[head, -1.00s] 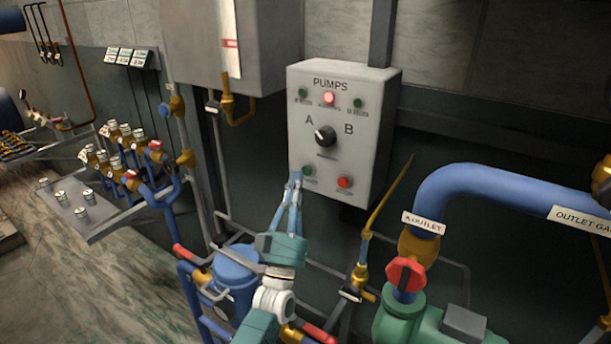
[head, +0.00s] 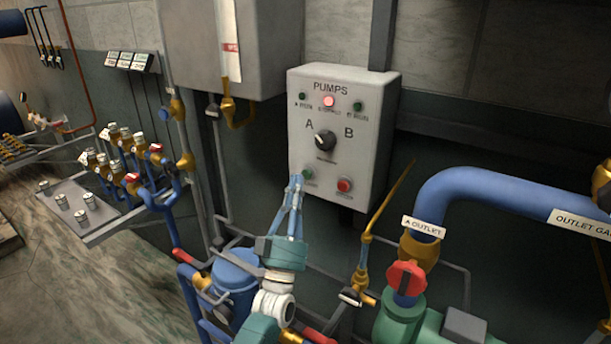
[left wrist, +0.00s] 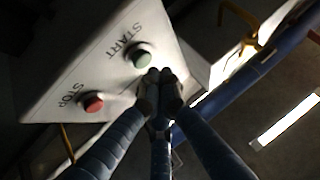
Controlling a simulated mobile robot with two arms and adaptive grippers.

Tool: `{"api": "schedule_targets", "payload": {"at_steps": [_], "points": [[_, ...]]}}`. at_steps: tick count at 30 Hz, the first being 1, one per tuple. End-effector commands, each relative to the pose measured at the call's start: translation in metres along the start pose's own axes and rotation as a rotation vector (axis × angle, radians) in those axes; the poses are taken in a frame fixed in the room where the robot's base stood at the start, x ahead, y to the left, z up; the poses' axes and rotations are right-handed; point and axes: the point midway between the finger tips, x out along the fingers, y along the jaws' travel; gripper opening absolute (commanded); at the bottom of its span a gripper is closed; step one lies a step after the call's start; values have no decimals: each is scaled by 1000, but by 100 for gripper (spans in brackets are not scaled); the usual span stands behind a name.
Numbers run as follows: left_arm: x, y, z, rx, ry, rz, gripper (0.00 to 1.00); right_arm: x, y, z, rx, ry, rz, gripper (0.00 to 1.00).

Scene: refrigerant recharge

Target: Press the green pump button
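The grey PUMPS box (head: 342,235) is on the wall, with an A/B selector knob (head: 325,141) at its middle. The green pump button (head: 308,174) is at its lower left and also shows in the left wrist view (left wrist: 142,56), beside the word START. The red STOP button (head: 344,185) is to its right, and also shows in the left wrist view (left wrist: 92,102). My left gripper (head: 296,180) has its blue fingertips together, empty, just beside the green button. In the left wrist view the fingertips (left wrist: 160,82) overlap the button's lower edge; I cannot tell whether they touch.
A blue pipe (head: 490,186) labelled outlet and a red valve handle (head: 405,276) are at the right. A thin brass pipe (head: 385,212) rises close to the box's right side. A blue canister (head: 235,272) stands below, beside my left arm. A shelf with valves is at the left.

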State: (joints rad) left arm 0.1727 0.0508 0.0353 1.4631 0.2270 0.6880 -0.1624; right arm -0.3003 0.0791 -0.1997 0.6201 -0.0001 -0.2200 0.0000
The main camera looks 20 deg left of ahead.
Motion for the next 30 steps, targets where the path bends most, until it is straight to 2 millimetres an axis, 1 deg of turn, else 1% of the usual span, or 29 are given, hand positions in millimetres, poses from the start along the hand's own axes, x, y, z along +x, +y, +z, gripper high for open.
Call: {"api": "schedule_targets", "payload": {"at_steps": [10, 18, 30], "points": [[0, 0, 0, 0, 0, 0, 0, 0, 0, 0, 0, 0, 0, 50], [5, 2, 6, 0, 1, 0, 0, 6, 0, 1, 0, 0, 0, 50], [6, 2, 6, 0, 0, 0, 0, 6, 0, 1, 0, 0, 0, 50]]}}
